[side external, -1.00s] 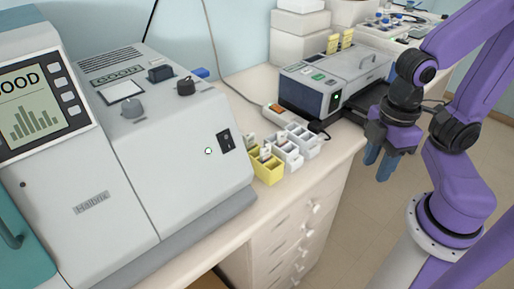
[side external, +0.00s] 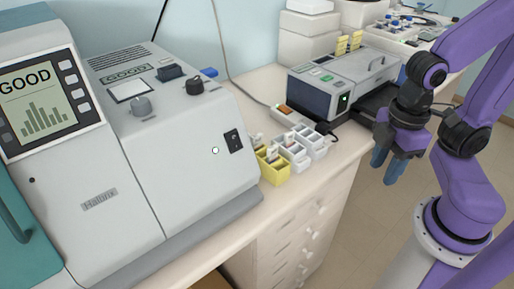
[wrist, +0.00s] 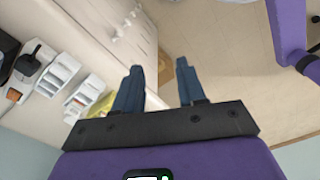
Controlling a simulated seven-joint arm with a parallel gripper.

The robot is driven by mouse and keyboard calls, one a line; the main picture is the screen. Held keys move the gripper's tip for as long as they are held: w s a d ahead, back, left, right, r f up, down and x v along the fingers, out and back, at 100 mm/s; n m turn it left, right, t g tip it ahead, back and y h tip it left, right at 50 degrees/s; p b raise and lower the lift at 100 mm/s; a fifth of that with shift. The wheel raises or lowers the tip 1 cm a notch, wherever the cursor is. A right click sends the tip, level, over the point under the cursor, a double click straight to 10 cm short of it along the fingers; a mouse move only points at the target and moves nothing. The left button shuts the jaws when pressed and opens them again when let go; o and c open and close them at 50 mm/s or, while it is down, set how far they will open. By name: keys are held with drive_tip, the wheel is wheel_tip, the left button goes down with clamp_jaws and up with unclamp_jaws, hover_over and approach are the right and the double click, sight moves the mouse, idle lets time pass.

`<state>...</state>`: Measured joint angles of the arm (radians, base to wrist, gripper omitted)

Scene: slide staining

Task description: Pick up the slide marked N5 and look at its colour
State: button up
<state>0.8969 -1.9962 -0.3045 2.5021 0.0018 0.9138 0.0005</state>
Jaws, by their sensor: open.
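Several small slides stand in a yellow rack (side external: 274,171) and in the white racks (side external: 297,155) on the bench, in the side view. Their marks are too small to read, so I cannot tell which one is N5. The yellow rack (wrist: 101,106) and a white rack (wrist: 84,95) also show at the left of the wrist view, partly cut off by my gripper. My gripper (side external: 385,170) is open and empty. It hangs over the floor in front of the bench, to the right of the racks. In the wrist view its two blue fingers (wrist: 160,85) are apart with nothing between them.
A large grey machine (side external: 170,150) with a screen reading GOOD fills the left of the bench. A smaller grey device (side external: 335,80) with a dark front stands behind the racks, with a dark tray beside it. White drawers (side external: 300,225) are under the bench edge. White boxes stand at the back.

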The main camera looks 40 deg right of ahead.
drive_tip(key=o, duration=0.5)
drive_tip(key=shift+c, duration=0.2)
drive_tip(key=w+a+f+m+y, duration=0.2)
drive_tip(key=w+a+y, duration=0.1)
drive_tip(key=a, duration=0.4)
drive_tip(key=m+t, duration=0.8)
drive_tip(key=t, duration=0.4)
approach(259, 136)
drive_tip(key=a, duration=0.1)
drive_tip(key=shift+w+f+h, duration=0.25)
drive_tip(key=shift+w+h, duration=0.25)
drive_tip(key=shift+w, duration=0.2)
drive_tip(key=shift+x, duration=3.3)
